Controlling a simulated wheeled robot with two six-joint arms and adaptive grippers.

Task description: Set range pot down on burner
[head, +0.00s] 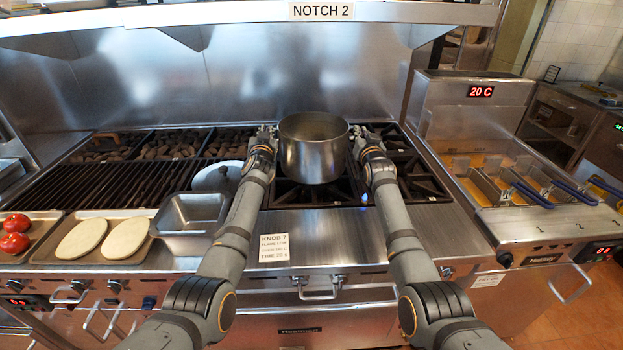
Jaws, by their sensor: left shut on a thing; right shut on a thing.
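The range pot (313,158) is a steel pot, upright, over the black burner grates (310,194) in the middle of the range. My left gripper (268,138) is shut at the pot's left side and my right gripper (358,134) is shut at its right side. The handles are mostly hidden by the grippers. I cannot tell whether the pot's base touches the grate or hangs just above it. A small blue flame (364,197) shows at the right of the front burner.
A square steel pan (190,222) and a round lid (217,177) lie left of my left arm. Trays with flatbreads (104,238) and tomatoes (15,232) are further left. A char grill (100,170) is behind them. A fryer (500,185) with baskets stands on the right.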

